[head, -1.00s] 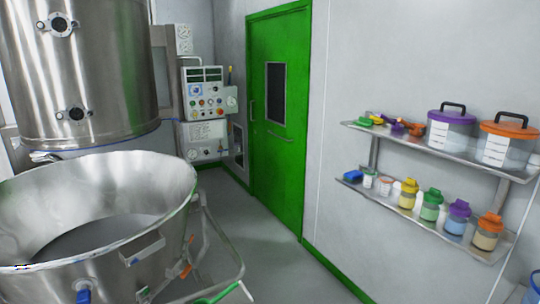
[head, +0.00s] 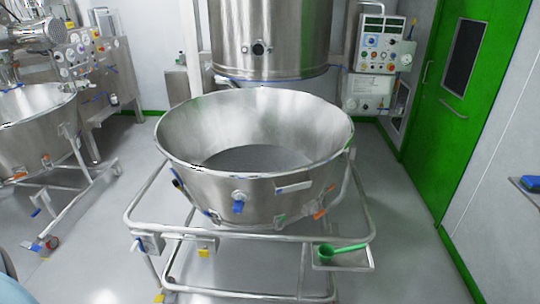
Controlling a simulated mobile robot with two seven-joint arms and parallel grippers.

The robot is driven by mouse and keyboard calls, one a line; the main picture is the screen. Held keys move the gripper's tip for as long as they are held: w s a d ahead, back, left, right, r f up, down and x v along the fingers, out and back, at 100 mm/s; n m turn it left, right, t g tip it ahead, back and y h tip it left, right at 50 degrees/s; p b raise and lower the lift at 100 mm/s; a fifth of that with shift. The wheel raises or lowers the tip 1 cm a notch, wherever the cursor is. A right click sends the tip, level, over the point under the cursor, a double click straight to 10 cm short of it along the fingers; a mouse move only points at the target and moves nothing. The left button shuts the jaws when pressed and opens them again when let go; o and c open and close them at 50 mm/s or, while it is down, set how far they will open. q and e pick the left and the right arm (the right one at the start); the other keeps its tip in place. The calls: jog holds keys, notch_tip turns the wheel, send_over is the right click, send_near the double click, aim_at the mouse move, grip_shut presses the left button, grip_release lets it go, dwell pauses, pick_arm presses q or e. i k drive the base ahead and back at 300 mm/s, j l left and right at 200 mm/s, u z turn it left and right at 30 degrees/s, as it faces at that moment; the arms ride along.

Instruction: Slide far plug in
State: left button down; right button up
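A large steel bowl (head: 270,195) on a wheeled tubular frame stands in front of me, with grey material inside. A blue-handled fitting (head: 238,206) sticks out of its near wall. An orange piece (head: 320,214) and a light label-like bar (head: 294,187) are on the right part of the wall. I cannot tell which of these, if any, is the far plug. Neither of my grippers is in view.
A steel vessel (head: 268,40) hangs behind the bowl. A control panel (head: 378,45) and a green door (head: 460,90) are at the right. A green scoop (head: 340,251) lies on the frame's side tray (head: 345,263). Another wheeled bowl (head: 35,125) stands left. Floor between the bowls is clear.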

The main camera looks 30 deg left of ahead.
aim_at(238, 206)
jog(key=u, duration=1.35)
jog(key=i+j+u, duration=0.35)
jog(key=i, duration=0.15)
jog(key=i+u, duration=0.35)
jog(key=i, duration=0.1)
